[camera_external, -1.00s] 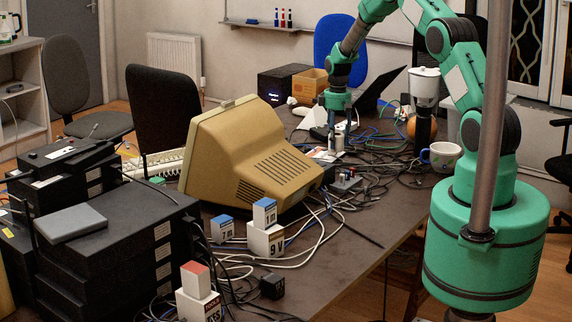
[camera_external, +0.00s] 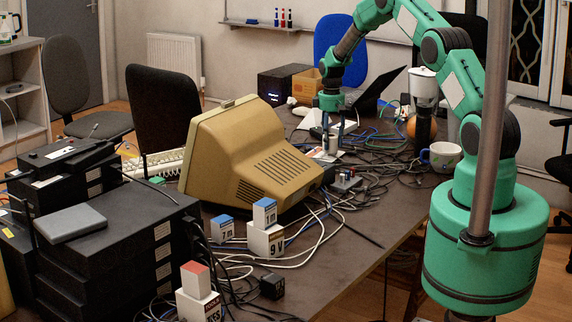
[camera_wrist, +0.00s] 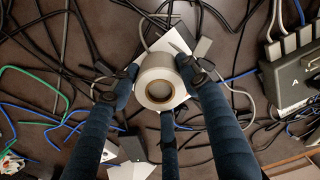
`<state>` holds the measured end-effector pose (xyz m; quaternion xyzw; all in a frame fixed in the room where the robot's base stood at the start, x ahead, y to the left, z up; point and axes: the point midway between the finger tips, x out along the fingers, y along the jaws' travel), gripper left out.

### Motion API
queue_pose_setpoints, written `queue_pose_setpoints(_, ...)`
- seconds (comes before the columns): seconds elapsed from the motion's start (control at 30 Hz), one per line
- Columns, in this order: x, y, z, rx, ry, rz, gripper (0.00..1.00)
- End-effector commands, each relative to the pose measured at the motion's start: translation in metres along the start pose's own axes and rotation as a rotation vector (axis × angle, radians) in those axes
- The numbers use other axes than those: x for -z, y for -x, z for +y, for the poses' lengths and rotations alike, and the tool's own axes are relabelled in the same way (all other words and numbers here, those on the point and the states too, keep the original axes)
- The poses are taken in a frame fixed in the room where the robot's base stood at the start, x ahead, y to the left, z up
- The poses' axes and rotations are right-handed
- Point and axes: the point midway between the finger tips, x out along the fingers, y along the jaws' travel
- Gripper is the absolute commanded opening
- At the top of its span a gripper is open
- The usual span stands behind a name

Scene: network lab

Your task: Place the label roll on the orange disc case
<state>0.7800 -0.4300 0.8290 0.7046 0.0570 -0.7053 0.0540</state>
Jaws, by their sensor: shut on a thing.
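The label roll is a pale grey ring with a tan core. It shows at the middle of the wrist view (camera_wrist: 143,78), between the dark fingers of my gripper (camera_wrist: 160,80), which is shut on it. In the external view my gripper (camera_external: 333,142) points down over the cluttered table, behind the beige monitor. The roll shows only as a small pale shape there. White sheets or cards lie behind and below the roll in the wrist view. I cannot make out an orange disc case for certain in either view. How high the roll is above the table is unclear.
A beige CRT monitor (camera_external: 245,155) stands left of my gripper. Many loose cables cover the table around it. A grey box with plugs (camera_wrist: 292,78) is on the right in the wrist view. A white mug (camera_external: 441,156) and an open laptop (camera_external: 378,92) stand farther right and back.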

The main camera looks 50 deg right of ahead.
Motion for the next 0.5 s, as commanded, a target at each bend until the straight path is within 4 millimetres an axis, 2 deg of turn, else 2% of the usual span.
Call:
queue_pose_setpoints(0.03,0.0,-0.008,0.0,0.0,0.0,0.0,0.15)
queue_pose_setpoints(0.2,0.0,-0.02,0.0,-0.001,0.0,0.001,0.15)
queue_pose_setpoints(0.5,0.0,-0.02,0.0,-0.001,0.0,0.001,0.15)
